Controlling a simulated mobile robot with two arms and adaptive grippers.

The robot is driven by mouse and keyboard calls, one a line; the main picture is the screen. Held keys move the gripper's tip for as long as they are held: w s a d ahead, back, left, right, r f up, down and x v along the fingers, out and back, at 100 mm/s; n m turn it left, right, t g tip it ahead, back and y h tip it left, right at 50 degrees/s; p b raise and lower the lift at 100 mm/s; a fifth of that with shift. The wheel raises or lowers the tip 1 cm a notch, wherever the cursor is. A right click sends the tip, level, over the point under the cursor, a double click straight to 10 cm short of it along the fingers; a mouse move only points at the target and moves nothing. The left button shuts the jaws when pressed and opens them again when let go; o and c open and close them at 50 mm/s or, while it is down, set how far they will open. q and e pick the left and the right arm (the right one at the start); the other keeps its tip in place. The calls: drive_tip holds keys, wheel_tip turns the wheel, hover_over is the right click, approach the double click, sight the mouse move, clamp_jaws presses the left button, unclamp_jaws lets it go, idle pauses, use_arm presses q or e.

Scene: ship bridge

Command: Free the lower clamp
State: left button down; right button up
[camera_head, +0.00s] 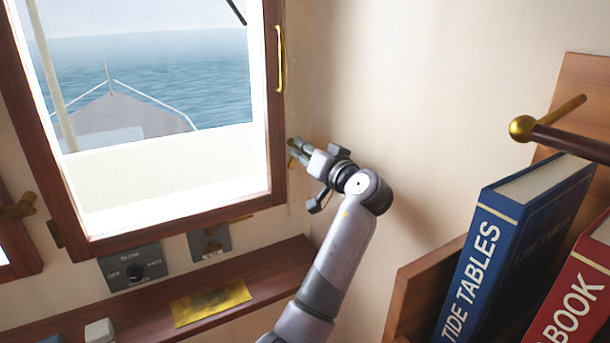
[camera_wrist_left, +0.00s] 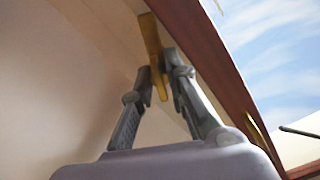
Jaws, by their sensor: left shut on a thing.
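The lower clamp is a small brass piece at the right edge of the wooden window frame, low on that side; in the head view only a bit of the brass clamp (camera_head: 292,161) shows by the fingertips. The left wrist view shows more of the clamp (camera_wrist_left: 151,36), a brass bar standing against the frame edge. My left gripper (camera_head: 293,149) is shut on the clamp, with its fingers on either side of the brass in the left wrist view (camera_wrist_left: 168,75). The fingers hide part of it. My right gripper is not in view.
The window frame (camera_head: 275,110) carries a brass handle (camera_head: 280,58) higher up. Below are a switch panel (camera_head: 133,268) and a wooden ledge (camera_head: 265,268) with a brass plate (camera_head: 210,303). At right, a shelf holds a blue book (camera_head: 515,235) and a red book (camera_head: 585,290) under a brass-ended rail (camera_head: 570,141).

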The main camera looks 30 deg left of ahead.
use_arm(q)
drive_tip(key=n+b, duration=0.1)
drive_tip(key=b, duration=0.1)
drive_tip(key=n+b, duration=0.2)
drive_tip(key=shift+f+b, duration=0.35)
drive_tip(key=shift+r+n+b, duration=0.2)
drive_tip(key=shift+n+b, duration=0.9)
drive_tip(key=shift+b, duration=0.05)
drive_tip(key=c, duration=1.6)
unclamp_jaws()
drive_tip(key=shift+r, duration=0.15)
drive_tip(key=v, duration=0.7)
drive_tip(key=shift+s+d, duration=0.15)
drive_tip(key=shift+d, duration=0.15)
